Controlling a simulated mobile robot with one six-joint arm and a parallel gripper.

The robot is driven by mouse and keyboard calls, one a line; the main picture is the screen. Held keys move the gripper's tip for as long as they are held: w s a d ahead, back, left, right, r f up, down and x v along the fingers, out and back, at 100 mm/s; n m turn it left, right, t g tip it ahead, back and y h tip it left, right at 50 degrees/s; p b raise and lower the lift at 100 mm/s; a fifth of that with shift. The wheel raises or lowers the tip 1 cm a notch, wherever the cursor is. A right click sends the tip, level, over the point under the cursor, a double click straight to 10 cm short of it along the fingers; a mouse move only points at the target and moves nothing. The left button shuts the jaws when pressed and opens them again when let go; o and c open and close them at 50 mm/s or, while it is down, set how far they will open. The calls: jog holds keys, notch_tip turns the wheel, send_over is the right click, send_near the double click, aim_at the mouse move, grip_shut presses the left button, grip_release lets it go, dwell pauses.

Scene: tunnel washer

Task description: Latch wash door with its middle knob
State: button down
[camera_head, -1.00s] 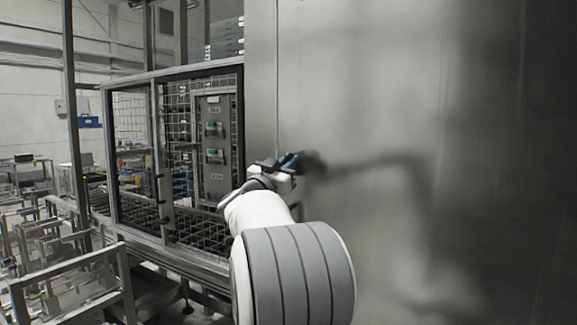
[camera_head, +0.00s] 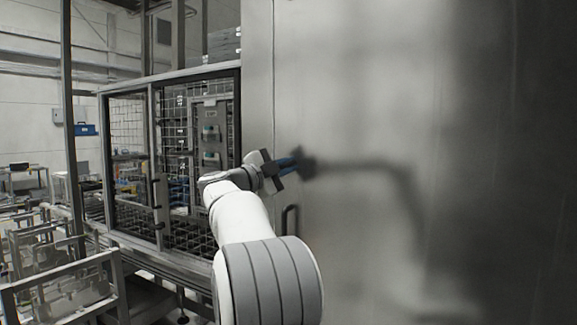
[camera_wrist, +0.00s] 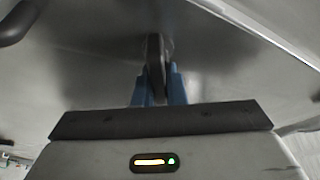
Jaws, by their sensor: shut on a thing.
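The wash door (camera_head: 370,90) is the large smooth grey metal panel filling the right of the head view. My gripper (camera_head: 288,164) has blue fingers and is up against this panel near its left edge. In the wrist view my gripper (camera_wrist: 158,86) is shut on a dark, narrow knob (camera_wrist: 154,52) that sticks out from the metal surface. The fingers lie on both sides of it. In the head view the knob is largely hidden by the gripper and its shadow, so its turn angle cannot be told.
A dark bar handle (camera_head: 290,219) is on the panel below my gripper. A mesh-fenced enclosure (camera_head: 170,150) stands to the left of the panel. Metal frames (camera_head: 65,280) crowd the lower left. The panel to the right of the gripper is clear.

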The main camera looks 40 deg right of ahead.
jog(key=m, duration=0.2)
jog(key=m+y, duration=0.2)
jog(key=m, duration=0.1)
jog(key=shift+w+f+m+g+p, duration=0.1)
jog(key=shift+f+m+g+p, duration=0.2)
jog(key=shift+f+g+p, duration=0.1)
jog(key=shift+r, duration=0.1)
